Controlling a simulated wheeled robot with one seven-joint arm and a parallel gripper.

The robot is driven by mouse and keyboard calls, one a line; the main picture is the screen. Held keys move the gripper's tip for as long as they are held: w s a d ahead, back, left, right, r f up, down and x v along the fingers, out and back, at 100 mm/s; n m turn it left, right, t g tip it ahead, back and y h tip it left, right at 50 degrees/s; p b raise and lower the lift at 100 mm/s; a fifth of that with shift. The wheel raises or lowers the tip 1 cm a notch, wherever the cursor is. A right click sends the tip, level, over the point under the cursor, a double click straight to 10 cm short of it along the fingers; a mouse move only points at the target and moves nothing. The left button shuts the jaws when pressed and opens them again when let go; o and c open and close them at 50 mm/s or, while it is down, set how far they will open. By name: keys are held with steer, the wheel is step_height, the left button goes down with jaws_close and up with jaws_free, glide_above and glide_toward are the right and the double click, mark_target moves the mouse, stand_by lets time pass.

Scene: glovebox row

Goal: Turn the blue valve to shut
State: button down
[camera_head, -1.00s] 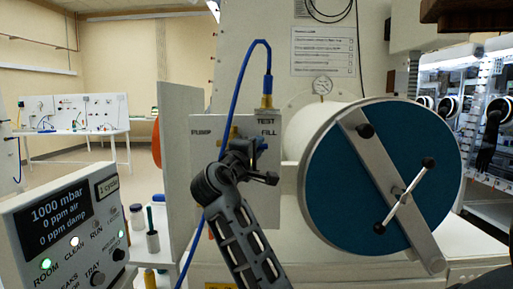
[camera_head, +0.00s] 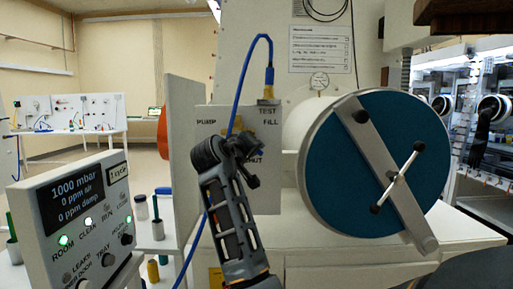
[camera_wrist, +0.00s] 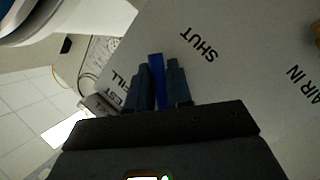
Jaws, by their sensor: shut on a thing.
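The blue valve's lever (camera_wrist: 156,78) shows in the wrist view as a narrow blue bar between my gripper's two dark fingers (camera_wrist: 161,82). The fingers are shut on it. The word SHUT is printed on the panel just beyond and to the right of the fingertips, and FILL and TEST are to their left. In the head view my gripper (camera_head: 246,152) is at the pale valve panel (camera_head: 213,150) and hides most of the valve. A little brass (camera_head: 233,130) shows above it. The end of the SHUT label is visible below right of the gripper.
A blue hose (camera_head: 236,90) loops from the brass fitting on the panel's top and hangs down behind my arm. A large round blue door (camera_head: 345,150) with a metal bar stands close on the right. A control box (camera_head: 78,205) stands at lower left, reading 1000 mbar.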

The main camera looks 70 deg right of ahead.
steer(key=shift+w+a+f+m+t+y+b, duration=0.3)
steer(key=shift+w+m+t+y, duration=0.35)
steer(key=shift+m, duration=0.5)
steer(key=shift+w+a+f+m+t+y+b, duration=0.1)
steer(key=shift+w+a+f+m+t+y, duration=0.3)
steer(key=shift+w+m, duration=0.6)
steer(key=shift+w+a+f+m+t+y+b, duration=0.2)
steer(key=shift+w+f+m+t+y, duration=0.4)
steer(key=shift+m, duration=0.75)
steer(key=shift+r, duration=0.15)
steer(key=c, duration=1.1)
jaws_free()
steer(key=v, duration=0.7)
steer(key=shift+a+r+b, duration=0.25)
steer(key=shift+a+b, duration=0.1)
steer(key=shift+b, duration=0.05)
